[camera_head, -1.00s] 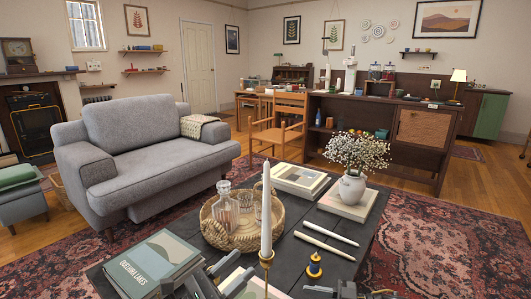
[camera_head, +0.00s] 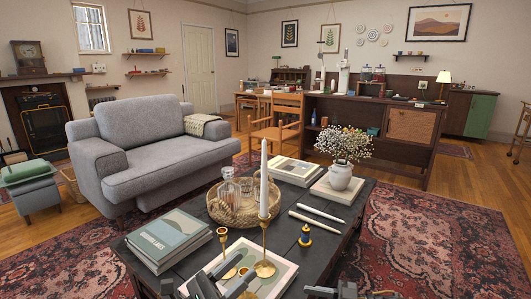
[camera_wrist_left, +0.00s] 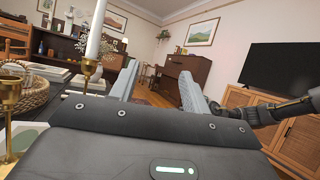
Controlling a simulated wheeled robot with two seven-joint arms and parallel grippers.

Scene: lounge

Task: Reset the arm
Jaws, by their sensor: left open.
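A white candle in a brass holder (camera_head: 264,268) stands just beyond the left gripper; the candle (camera_wrist_left: 96,32) also shows left of the fingers in the wrist view.
The dark coffee table (camera_head: 285,236) holds an empty brass candlestick (camera_head: 222,236), books (camera_head: 168,240), a wicker tray (camera_head: 240,219) with glassware, a flower vase (camera_head: 340,177) and a yellow-black item (camera_head: 305,236). A grey armchair (camera_head: 150,160) stands beyond. Patterned rug (camera_head: 430,240) is clear at right.

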